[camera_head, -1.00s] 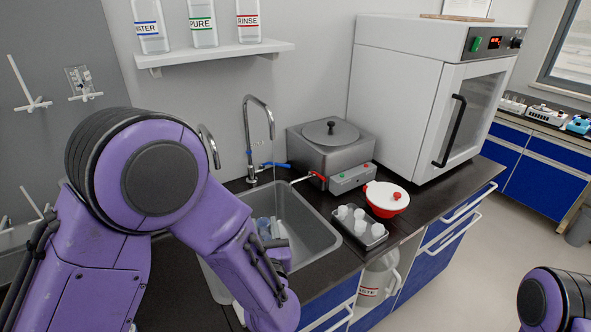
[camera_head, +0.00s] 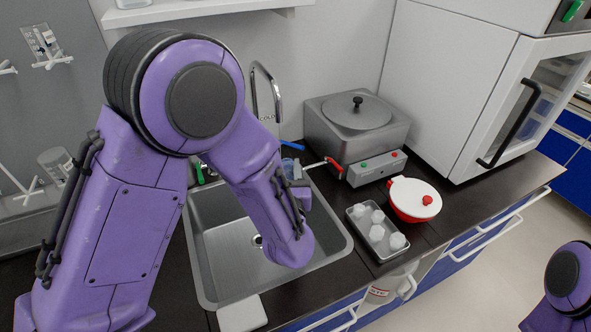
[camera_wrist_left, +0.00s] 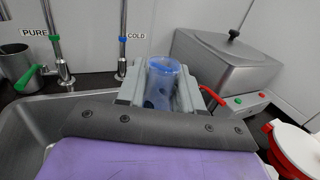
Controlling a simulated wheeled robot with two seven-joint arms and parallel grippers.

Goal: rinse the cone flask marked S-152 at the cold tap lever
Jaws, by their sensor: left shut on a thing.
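My left gripper (camera_wrist_left: 160,88) is shut on a clear, blue-tinted vessel (camera_wrist_left: 163,82), seemingly the cone flask. Its S-152 mark is not readable. In the head view the vessel (camera_head: 291,168) shows partly behind my left forearm, at the sink's back right rim. The cold tap (camera_wrist_left: 122,40), with its COLD label, stands just behind and left of the gripper. Its blue lever (camera_head: 292,145) shows in the head view, behind the vessel. A faint pale streak stands above the vessel; I cannot tell if it is running water. My right gripper is out of view.
The steel sink (camera_head: 225,250) looks empty where visible. A steel bath (camera_head: 357,125), a red bowl with white lid (camera_head: 413,200) and a tray of small white cups (camera_head: 378,235) stand right. The green-levered PURE tap (camera_wrist_left: 58,45) is left of the cold tap.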

